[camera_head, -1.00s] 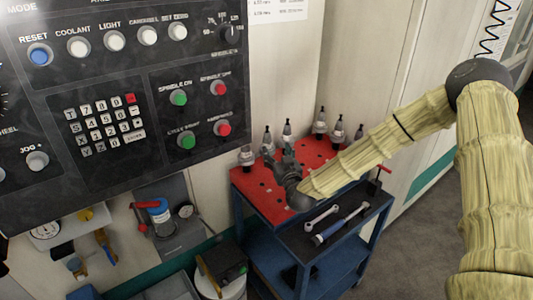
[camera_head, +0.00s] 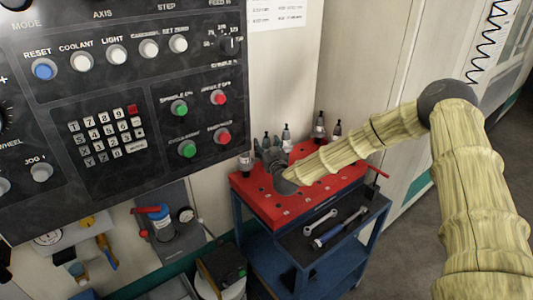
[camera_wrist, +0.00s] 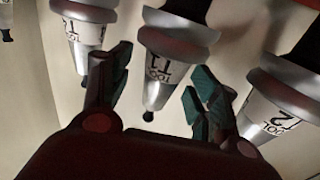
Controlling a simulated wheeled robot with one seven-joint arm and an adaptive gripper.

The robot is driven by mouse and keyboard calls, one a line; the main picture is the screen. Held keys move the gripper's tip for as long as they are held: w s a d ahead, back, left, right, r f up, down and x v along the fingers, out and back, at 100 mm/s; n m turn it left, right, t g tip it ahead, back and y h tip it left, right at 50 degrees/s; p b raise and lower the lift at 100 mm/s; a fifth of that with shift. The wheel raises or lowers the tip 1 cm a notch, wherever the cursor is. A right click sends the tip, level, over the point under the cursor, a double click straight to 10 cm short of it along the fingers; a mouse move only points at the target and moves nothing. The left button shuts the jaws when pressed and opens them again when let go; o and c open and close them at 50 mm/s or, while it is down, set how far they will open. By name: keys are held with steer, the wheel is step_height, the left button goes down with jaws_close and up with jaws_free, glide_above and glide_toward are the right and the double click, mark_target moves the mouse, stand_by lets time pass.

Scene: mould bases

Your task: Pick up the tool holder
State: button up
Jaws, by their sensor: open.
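Several grey and white tool holders stand on the red top of a cart (camera_head: 270,208). In the head view one stands at the back (camera_head: 319,128), with others around my gripper (camera_head: 275,158). In the wrist view, which shows them upside down, a tool holder labelled T1 (camera_wrist: 165,65) lies between the two fingers of my gripper (camera_wrist: 160,78). The fingers are apart, one on each side of it, and I see no clear grip. A holder labelled T2 (camera_wrist: 275,100) is at the right. Another holder (camera_wrist: 88,30) is at the left, its label partly hidden.
A black control panel (camera_head: 110,185) hangs at the left. Wrenches (camera_head: 322,220) lie on the cart's dark front tray. A pale machine wall (camera_head: 290,75) rises behind the holders. Neighbouring holders leave little room beside the fingers.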

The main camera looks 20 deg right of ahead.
steer(key=shift+w, duration=0.3)
jaws_close()
steer(key=shift+r, duration=0.1)
steer(key=shift+r, duration=0.1)
